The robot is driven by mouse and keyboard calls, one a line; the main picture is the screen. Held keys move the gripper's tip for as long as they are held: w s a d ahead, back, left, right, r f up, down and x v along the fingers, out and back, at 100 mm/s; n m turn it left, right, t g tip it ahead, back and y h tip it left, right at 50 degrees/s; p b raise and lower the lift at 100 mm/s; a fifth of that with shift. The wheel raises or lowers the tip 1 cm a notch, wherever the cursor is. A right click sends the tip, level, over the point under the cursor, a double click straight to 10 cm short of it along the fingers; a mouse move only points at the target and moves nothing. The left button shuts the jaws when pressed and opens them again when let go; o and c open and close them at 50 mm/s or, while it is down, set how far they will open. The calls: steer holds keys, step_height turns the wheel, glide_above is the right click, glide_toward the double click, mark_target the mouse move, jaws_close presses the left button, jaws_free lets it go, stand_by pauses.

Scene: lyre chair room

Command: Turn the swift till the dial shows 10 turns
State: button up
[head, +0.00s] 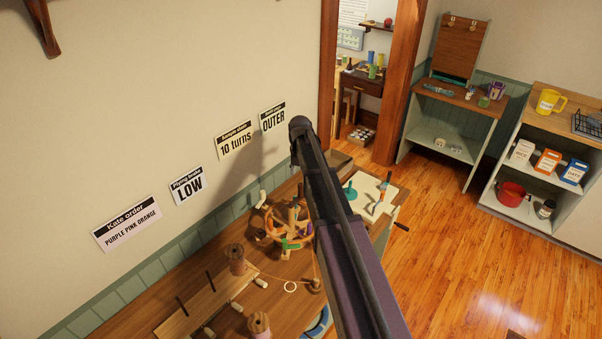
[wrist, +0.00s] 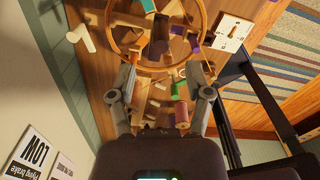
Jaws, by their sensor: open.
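The swift (head: 288,226) looks like a wooden wheel with an orange-brown rim and a green peg, standing on the workbench against the wall. My arm crosses the head view beside it, and my gripper is hidden there. In the wrist view, my gripper (wrist: 164,98) is open, its fingers spread apart. I cannot tell whether the fingers touch anything. A white square plate (wrist: 234,32) with dark marks is right of the ring. No dial reading is legible.
A sign reading "10 turns" (head: 236,142) hangs on the wall among other signs. Spools and pegs stand on the workbench (head: 205,268) left of the swift. A white board (head: 369,193) with handles is to the right. The wooden floor (head: 440,255) is clear before the shelves.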

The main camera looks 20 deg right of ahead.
mark_target(300, 184)
steer(key=shift+f+b, duration=3.7)
steer(key=shift+f, duration=0.2)
steer(key=shift+s+f, duration=0.1)
steer(key=shift+f, duration=0.05)
jaws_close()
